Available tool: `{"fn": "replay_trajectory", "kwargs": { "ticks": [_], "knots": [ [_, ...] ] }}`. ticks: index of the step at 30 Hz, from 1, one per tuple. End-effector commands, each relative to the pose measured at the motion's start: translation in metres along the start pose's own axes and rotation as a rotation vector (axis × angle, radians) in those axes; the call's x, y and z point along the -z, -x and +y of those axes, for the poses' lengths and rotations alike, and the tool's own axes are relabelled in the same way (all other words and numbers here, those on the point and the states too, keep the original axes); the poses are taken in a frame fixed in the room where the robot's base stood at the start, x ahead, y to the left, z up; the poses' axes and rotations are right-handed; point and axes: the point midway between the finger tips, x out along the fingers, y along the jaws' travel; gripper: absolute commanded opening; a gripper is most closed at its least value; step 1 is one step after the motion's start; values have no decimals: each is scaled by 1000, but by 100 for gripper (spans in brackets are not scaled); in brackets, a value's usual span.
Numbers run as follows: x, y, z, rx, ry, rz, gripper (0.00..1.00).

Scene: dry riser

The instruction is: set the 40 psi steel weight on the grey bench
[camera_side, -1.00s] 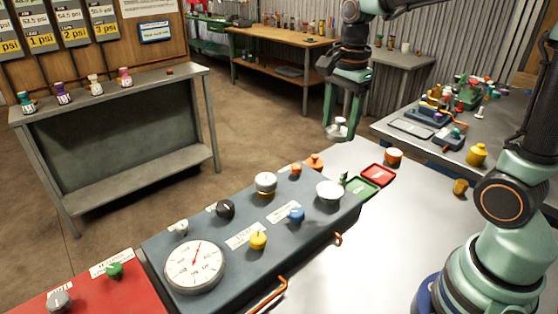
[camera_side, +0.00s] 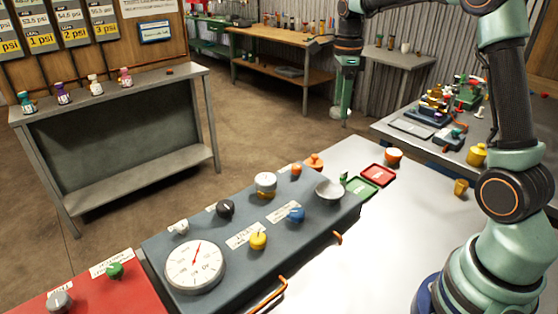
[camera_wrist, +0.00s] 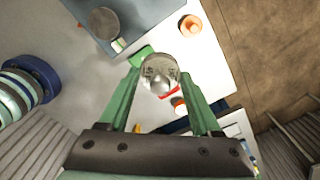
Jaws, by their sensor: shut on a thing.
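My gripper (camera_wrist: 160,80) is shut on a round steel weight (camera_wrist: 159,68), which shows between the two green fingers in the wrist view. Any marking on the weight is too small to read. In the side view my gripper (camera_side: 342,108) hangs in the air at the upper middle, beyond the far end of the blue-grey panel. The weight is small and hard to make out there. The grey bench (camera_side: 190,78) stands at the left, well apart from my gripper.
The blue-grey panel (camera_side: 222,262) holds a dial gauge (camera_side: 194,267), knobs and a metal dish (camera_side: 329,191). A green tray (camera_side: 360,188) and a red tray (camera_side: 378,174) lie beside it. A wooden workbench (camera_side: 270,37) stands behind. Open floor separates panel and grey bench.

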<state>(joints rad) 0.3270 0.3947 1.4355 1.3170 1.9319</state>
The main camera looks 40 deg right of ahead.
Motion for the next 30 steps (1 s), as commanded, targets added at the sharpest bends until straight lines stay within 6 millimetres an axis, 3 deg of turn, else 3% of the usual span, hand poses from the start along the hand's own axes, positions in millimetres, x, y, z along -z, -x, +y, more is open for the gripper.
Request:
{"fn": "replay_trajectory", "kwargs": {
  "ticks": [8,24,30],
  "knots": [
    [9,-26,-16,-12,-100,5,0],
    [9,-150,-16,-13,-98,5,0],
    [9,-170,-17,-10,-97,4,0]
  ]
}}
